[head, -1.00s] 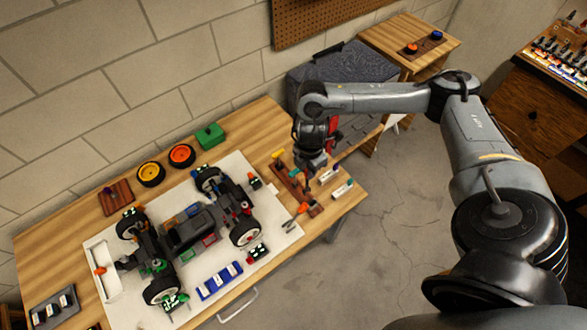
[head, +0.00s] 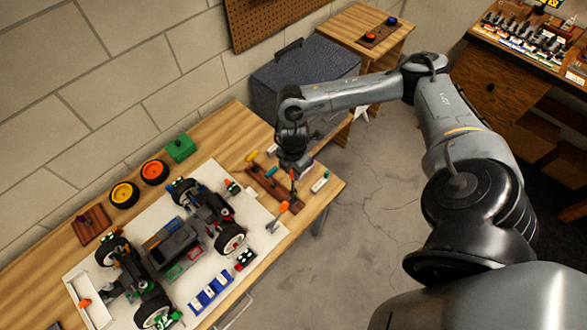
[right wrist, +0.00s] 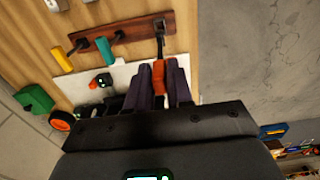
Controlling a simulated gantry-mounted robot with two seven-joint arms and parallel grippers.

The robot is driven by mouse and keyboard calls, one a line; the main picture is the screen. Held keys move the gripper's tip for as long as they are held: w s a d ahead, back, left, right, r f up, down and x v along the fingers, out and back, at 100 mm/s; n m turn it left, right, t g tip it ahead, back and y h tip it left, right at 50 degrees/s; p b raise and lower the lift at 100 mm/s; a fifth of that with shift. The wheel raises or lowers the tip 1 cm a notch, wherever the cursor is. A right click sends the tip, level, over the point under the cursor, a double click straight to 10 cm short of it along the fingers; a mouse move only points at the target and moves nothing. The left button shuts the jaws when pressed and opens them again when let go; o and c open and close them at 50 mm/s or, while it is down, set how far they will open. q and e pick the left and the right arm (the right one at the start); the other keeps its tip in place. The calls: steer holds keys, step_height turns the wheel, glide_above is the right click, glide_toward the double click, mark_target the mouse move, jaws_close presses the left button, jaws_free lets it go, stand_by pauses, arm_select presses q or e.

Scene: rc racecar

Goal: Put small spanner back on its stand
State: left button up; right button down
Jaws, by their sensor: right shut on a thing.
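The small spanner has an orange handle (head: 283,207) and also shows in the right wrist view (right wrist: 159,75). My right gripper (head: 291,190) is shut on it, its dark fingers on both sides of the handle in the right wrist view (right wrist: 161,80). The spanner's dark metal head lies at the right end of the brown wooden stand (right wrist: 130,27). I cannot tell whether it rests on the stand. The stand also shows in the head view (head: 262,183). A yellow-handled tool (right wrist: 62,60) and a teal-handled tool (right wrist: 103,48) are at the stand. My left gripper is not in view.
The RC car (head: 175,245) stands on a white mat (head: 205,175) left of the stand. A white box (head: 320,182) is near the table's right edge. Yellow (head: 124,195) and orange (head: 155,172) wheels and a green block (head: 181,148) line the back.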

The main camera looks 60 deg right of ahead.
steer(key=shift+f+b, duration=1.5)
steer(key=shift+f, duration=1.05)
steer(key=shift+p, duration=0.35)
steer(key=shift+p, duration=0.6)
